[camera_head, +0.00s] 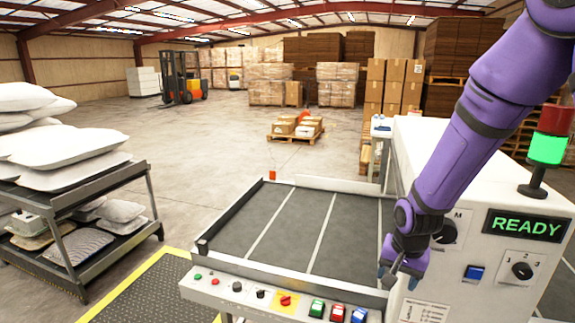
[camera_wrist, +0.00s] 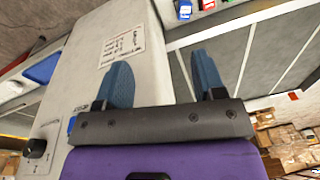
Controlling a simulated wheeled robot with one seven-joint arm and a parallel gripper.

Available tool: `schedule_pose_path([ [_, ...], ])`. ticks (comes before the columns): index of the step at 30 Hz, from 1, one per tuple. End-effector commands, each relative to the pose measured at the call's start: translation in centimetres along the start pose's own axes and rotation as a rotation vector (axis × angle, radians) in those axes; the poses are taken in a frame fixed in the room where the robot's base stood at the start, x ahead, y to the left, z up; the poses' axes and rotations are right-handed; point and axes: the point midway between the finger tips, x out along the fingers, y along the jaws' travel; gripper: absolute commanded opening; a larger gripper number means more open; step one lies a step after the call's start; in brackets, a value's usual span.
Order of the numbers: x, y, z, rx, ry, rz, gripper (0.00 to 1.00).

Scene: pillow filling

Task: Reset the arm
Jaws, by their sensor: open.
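My purple arm comes down from the upper right in the head view. My gripper (camera_head: 401,279) hangs in front of the white machine (camera_head: 415,150), near the right end of the button panel (camera_head: 265,300). In the wrist view my gripper (camera_wrist: 160,78) shows two blue fingers spread apart with nothing between them. The white machine face with a printed label (camera_wrist: 122,45) is behind the left finger. The machine's display (camera_head: 525,225) reads READY, and the lamp on top (camera_head: 547,149) is lit green.
A dark conveyor bed (camera_head: 285,225) lies left of the machine. A rack (camera_head: 70,215) with white pillows (camera_head: 60,145) stands at the left. A yellow-edged mat (camera_head: 150,290) lies on the floor. A pallet of boxes (camera_head: 295,128) and a forklift (camera_head: 180,80) are farther back.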

Motion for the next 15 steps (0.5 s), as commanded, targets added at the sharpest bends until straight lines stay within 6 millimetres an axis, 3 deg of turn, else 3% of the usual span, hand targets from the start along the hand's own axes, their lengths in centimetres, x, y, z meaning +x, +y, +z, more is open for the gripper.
schedule_pose_path([
  [3,-4.2,0.5,-0.1,-0.046,0.034,-0.021,0.63],
  [15,-16.0,3.8,2.4,-0.206,0.13,-0.06,0.63],
])
